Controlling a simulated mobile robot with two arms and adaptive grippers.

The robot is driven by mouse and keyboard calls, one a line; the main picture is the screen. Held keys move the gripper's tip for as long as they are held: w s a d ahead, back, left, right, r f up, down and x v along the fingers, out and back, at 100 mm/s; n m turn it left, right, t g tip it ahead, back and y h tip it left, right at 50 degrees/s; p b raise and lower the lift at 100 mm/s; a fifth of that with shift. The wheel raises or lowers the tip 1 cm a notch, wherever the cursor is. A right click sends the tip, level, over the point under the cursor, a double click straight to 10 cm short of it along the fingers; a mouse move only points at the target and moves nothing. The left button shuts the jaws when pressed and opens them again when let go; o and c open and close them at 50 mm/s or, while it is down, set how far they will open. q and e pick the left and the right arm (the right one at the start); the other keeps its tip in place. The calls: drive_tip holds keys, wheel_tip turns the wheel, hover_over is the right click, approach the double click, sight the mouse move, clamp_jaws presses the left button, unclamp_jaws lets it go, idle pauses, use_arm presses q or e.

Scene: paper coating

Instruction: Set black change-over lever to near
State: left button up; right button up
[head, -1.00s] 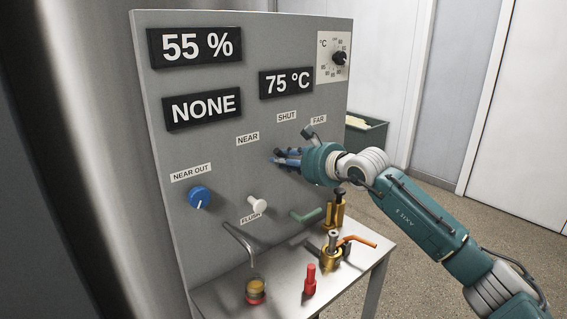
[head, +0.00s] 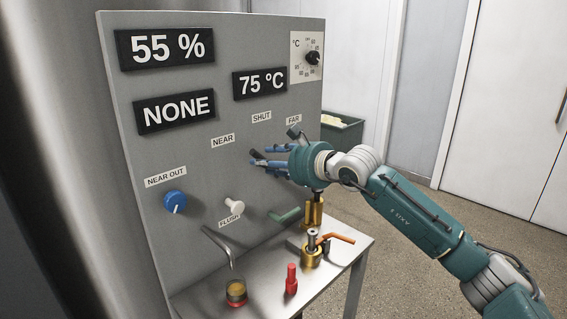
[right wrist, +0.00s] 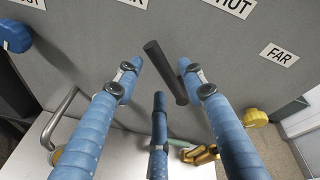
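The black change-over lever (right wrist: 166,72) is a dark cylinder on the grey panel, below the NEAR, SHUT and FAR labels. In the right wrist view it slants up and left, between the blue fingers of my right gripper (right wrist: 160,85). The fingers are spread around it with visible gaps, and none clearly grips it. In the head view my right gripper (head: 263,163) reaches the panel below the SHUT label (head: 261,117). The NEAR label (head: 222,140) lies up and left of the fingertips, the FAR label (head: 293,119) up and right. The hand hides most of the lever there.
A blue knob (head: 175,202) and a white flush knob (head: 234,206) sit left of the hand.

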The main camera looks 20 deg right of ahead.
drive_tip(key=v, duration=0.8)
